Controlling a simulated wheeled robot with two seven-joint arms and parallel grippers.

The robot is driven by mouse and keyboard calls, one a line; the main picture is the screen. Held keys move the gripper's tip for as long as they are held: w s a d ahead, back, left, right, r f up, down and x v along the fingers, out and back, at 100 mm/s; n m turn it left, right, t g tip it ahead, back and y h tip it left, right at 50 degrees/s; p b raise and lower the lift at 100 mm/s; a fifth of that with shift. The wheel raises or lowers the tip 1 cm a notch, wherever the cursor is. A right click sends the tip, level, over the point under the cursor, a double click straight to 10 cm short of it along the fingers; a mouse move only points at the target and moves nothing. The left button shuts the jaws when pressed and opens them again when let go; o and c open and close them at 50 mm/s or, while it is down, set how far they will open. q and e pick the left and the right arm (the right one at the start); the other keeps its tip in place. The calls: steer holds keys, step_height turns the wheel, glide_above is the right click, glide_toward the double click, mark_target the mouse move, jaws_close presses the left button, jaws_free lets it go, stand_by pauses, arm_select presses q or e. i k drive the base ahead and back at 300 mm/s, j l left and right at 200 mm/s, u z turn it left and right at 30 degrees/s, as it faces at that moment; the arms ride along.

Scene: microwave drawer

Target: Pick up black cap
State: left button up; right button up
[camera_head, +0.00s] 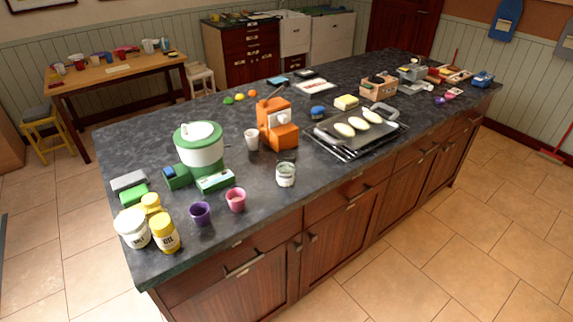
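I cannot make out a black cap for certain. A small dark object (287,156) sits on the dark countertop (350,178), just in front of the orange machine (277,124); its shape is hard to tell against the stone. A white jar (286,174) with a dark green label stands in front of it. A white cup (251,139) stands to the left of the orange machine. Neither of my grippers is in view.
On the left stand a green-and-white container (200,150), purple cup (200,213), pink cup (236,199) and yellow jars (165,232). A tray of long pale pieces (357,130) lies right of centre. A wooden table (115,72) stands behind. The tiled floor (440,235) in front is clear.

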mark_target(285, 160)
steer(key=l+u, duration=0.3)
steer(key=l, duration=0.7)
steer(key=l+u, duration=0.3)
steer(key=l, duration=0.7)
